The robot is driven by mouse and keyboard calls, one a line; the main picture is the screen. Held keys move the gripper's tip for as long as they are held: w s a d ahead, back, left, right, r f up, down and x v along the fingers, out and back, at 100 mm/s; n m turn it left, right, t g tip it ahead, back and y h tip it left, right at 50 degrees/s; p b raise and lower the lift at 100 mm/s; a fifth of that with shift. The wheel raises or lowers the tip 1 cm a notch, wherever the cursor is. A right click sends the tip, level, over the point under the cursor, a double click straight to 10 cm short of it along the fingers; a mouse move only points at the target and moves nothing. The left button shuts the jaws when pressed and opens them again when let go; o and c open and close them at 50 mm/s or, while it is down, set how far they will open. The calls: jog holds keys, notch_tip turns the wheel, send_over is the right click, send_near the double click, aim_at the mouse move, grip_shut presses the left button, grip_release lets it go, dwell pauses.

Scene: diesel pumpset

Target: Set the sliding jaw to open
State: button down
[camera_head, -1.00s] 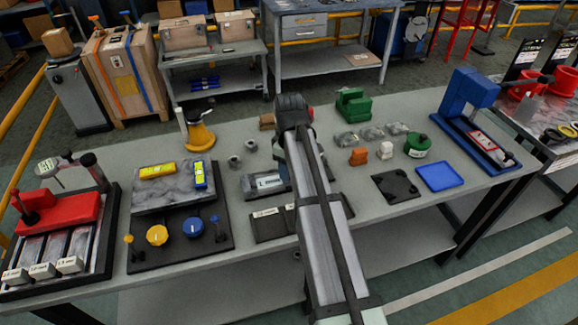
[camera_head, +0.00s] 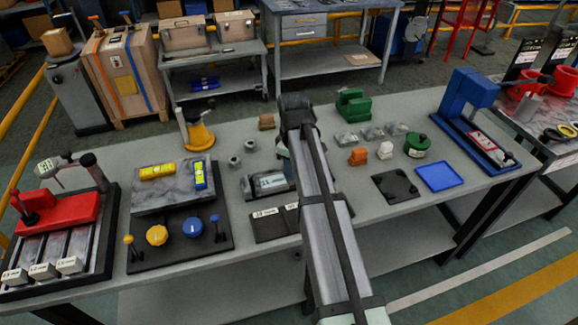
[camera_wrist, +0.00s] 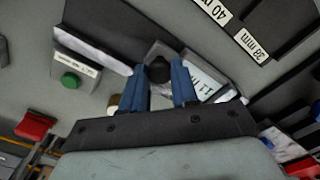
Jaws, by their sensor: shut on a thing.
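A grey fixture (camera_head: 262,186) with a white label stands near the middle of the bench, partly hidden by my arm. Its labelled plate (camera_wrist: 206,88) shows upside down in the wrist view. A dark round knob (camera_wrist: 158,68) sits on the fixture between the blue fingers of my gripper (camera_wrist: 160,82). The fingers are shut on this knob. I take it as the handle of the sliding jaw, but the jaw faces and their gap are not clear. In the head view my arm covers the fingertips and the knob.
A dark strip with white labels (camera_head: 268,227) lies in front of the fixture. Two small grey cylinders (camera_head: 234,163) stand behind it on the left.

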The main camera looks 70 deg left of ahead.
jog(key=w, duration=0.7)
jog(key=c, duration=0.8)
grip_release()
jog(key=shift+c, duration=0.2)
jog(key=shift+r, duration=0.1)
notch_tip(320, 180, up, 14)
jog(key=shift+f, duration=0.2)
